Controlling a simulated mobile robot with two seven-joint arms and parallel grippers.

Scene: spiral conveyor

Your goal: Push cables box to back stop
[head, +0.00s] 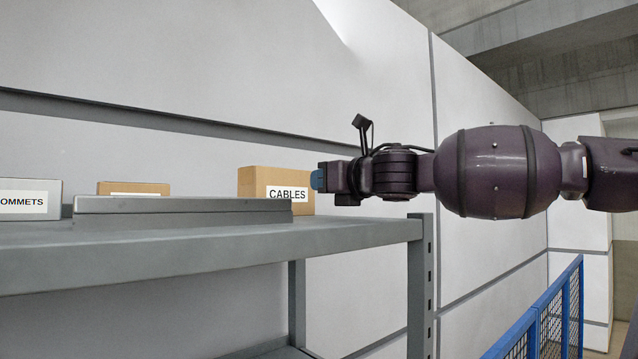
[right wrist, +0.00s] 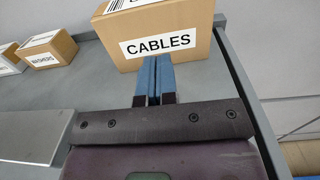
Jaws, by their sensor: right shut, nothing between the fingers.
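The cables box (head: 262,182) is a brown carton with a white CABLES label, standing upright on the grey shelf (head: 350,232) near its right end. It also shows in the right wrist view (right wrist: 192,22), label side toward my gripper. My right gripper (head: 318,181) comes in from the right at the height of the box. Its blue fingers (right wrist: 154,68) are shut together with nothing between them. Their tips are at the lower part of the box's labelled face; whether they touch it I cannot tell. The back stop cannot be made out. My left gripper is out of view.
A grey metal bar or plate (head: 180,204) lies along the shelf front, left of my gripper. The shelf's edge is close on the right. A blue mesh railing (head: 550,315) stands lower right.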

